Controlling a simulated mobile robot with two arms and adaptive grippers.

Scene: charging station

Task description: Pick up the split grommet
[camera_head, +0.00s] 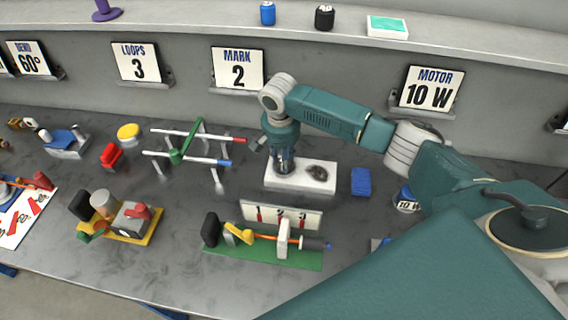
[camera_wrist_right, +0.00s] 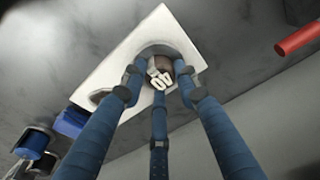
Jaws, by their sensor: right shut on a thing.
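My right gripper (camera_head: 284,163) reaches down onto the left part of a white block (camera_head: 300,187) on the grey bench. In the right wrist view, its three blue fingers (camera_wrist_right: 159,84) close around a small pale, slotted piece with a brownish part behind it, which I take to be the split grommet (camera_wrist_right: 158,74). The white block (camera_wrist_right: 113,68) lies just beyond the fingertips. The fingers hide the piece in the head view, and I cannot tell whether it touches the block. A dark rounded patch (camera_head: 317,173) shows on the block, right of the gripper. My left gripper is not in view.
A blue block (camera_head: 361,182) stands right of the white block. A rack with white and red-tipped rods (camera_head: 192,150) stands to the left. A green-based fixture (camera_head: 265,252) sits in front. Sign cards, including a MARK 2 card (camera_head: 238,69), line the back wall.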

